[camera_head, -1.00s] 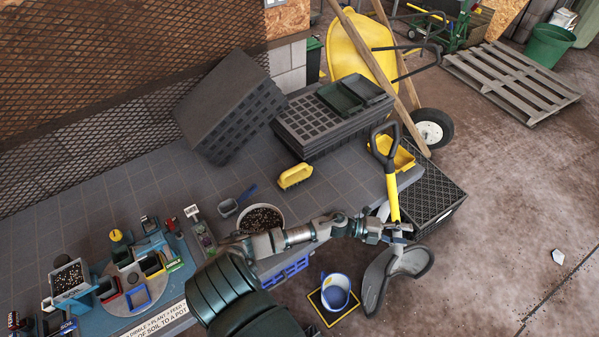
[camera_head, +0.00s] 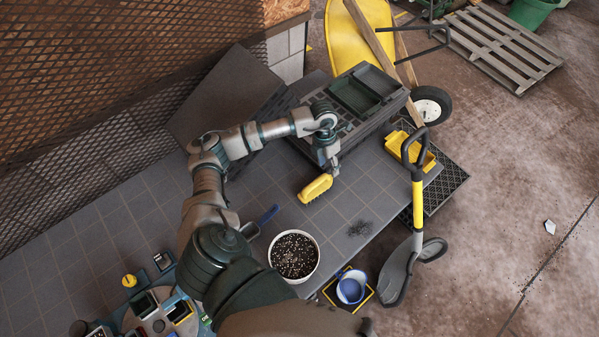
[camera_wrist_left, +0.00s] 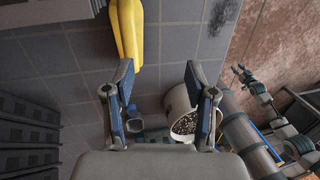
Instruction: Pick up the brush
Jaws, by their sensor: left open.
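The yellow brush (camera_head: 316,188) lies on the grey tiled tabletop, near the dark trays. Its yellow body also shows at the top of the left wrist view (camera_wrist_left: 127,28). My left gripper (camera_head: 329,166) is just above and beside the brush in the head view, pointing down. In the left wrist view its two blue-padded fingers (camera_wrist_left: 160,88) are apart with nothing between them. The brush is beyond the left finger's tip, apart from the gap's middle. What looks like my right arm (camera_wrist_left: 262,100) shows at the right of that view; its gripper is too small to read.
Black trays (camera_head: 366,98) stand behind the brush, with a tilted block (camera_head: 215,95) to their left. A soil-filled pot (camera_head: 294,256) and a blue-handled scoop (camera_head: 267,215) are nearer. Dark crumbs (camera_head: 360,228) lie right of the brush. A yellow-handled shovel (camera_head: 418,200) stands past the table edge.

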